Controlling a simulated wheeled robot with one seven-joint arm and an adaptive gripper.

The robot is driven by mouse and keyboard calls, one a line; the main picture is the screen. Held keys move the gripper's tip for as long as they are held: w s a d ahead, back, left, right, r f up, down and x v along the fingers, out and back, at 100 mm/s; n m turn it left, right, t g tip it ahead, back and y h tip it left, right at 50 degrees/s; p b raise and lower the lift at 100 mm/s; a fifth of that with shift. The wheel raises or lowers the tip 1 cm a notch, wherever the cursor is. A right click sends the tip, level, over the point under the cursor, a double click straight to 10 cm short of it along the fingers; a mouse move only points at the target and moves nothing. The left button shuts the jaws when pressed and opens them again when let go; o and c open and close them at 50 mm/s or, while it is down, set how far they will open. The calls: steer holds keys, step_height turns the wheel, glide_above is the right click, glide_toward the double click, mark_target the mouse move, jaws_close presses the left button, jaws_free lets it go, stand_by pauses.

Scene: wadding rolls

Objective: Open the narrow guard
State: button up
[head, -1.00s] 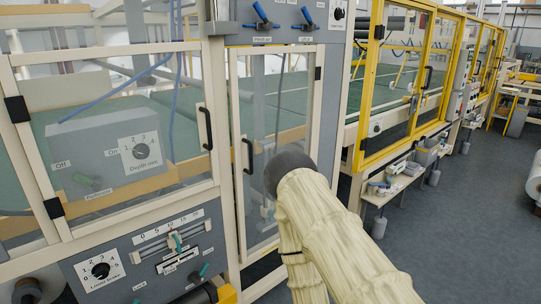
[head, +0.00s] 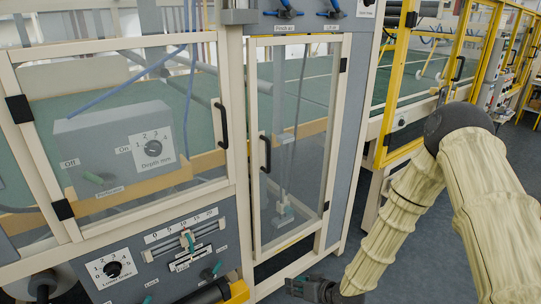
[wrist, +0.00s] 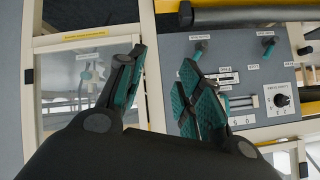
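The narrow guard is a tall clear panel in a cream frame (head: 338,140) in the middle of the head view. It looks shut. Its black handle (head: 265,153) is on its left side, and its hinges are on the right. My gripper (head: 315,290) is low at the bottom edge of the head view, below the guard and apart from it. In the wrist view my gripper (wrist: 160,85) is open, with nothing between its green-padded fingers. That view looks upside down and shows what seems to be the guard's lower part (wrist: 62,85) at the left.
The wide guard (head: 128,45) with its own black handle (head: 224,125) is left of the narrow one. A grey control panel (head: 150,255) with a slider and knobs sits below it. Yellow-framed guards (head: 393,75) stand to the right, beyond my arm. Grey floor lies at the right.

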steer(key=w+a+r+n+t+y, duration=0.2)
steer(key=w+r+t+y, duration=0.1)
steer(key=w+r, duration=0.95)
step_height(320, 180, up, 20)
steer(key=f+n+t+y+p, duration=0.1)
steer(key=n+y+p, duration=0.2)
steer(key=n+p, duration=0.15)
glide_above(269, 171)
steer(key=shift+w+r+m, duration=0.25)
steer(key=shift+w, duration=0.15)
jaws_close()
